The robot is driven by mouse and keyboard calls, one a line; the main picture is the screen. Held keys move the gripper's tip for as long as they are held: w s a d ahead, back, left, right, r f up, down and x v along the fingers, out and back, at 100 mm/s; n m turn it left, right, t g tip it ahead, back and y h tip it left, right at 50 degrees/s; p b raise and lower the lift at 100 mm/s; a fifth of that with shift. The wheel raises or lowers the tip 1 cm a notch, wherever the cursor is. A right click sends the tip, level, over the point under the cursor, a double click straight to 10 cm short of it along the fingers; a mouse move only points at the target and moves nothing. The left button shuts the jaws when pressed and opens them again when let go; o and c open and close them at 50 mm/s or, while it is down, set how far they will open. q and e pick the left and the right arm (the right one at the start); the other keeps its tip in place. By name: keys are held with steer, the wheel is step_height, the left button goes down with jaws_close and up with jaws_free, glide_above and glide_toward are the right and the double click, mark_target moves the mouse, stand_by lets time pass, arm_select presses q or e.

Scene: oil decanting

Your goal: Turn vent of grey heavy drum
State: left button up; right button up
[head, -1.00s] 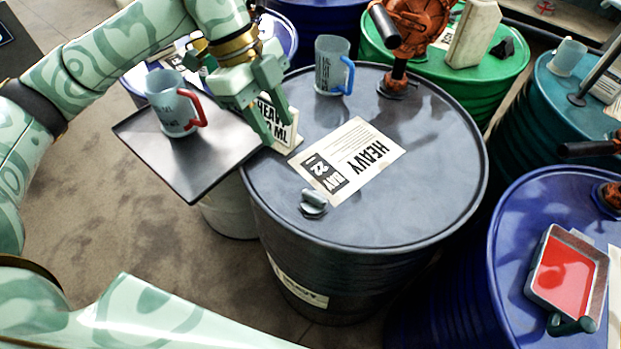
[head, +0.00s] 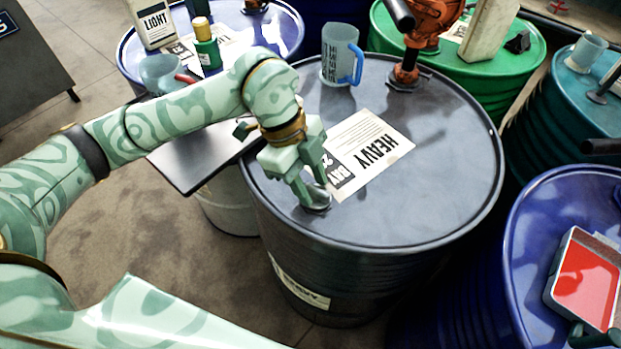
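The grey heavy drum (head: 430,205) stands in the middle of the head view, with a paper label reading HEAVY (head: 372,150) on its lid. The vent (head: 319,207) is a small grey metal fitting near the lid's front left edge, partly hidden by my fingers. My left gripper (head: 313,191) reaches down to the vent, with one finger on either side of it. The fingers are apart, but I cannot tell whether they press on the vent.
A clear mug with a blue handle (head: 338,58) and an orange pump (head: 428,40) stand at the lid's back. A dark tray (head: 195,165) juts out at the drum's left. A blue drum (head: 530,215) carries a red-filled pan (head: 588,285) at right.

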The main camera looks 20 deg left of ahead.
arm_select(q)
jaws_close()
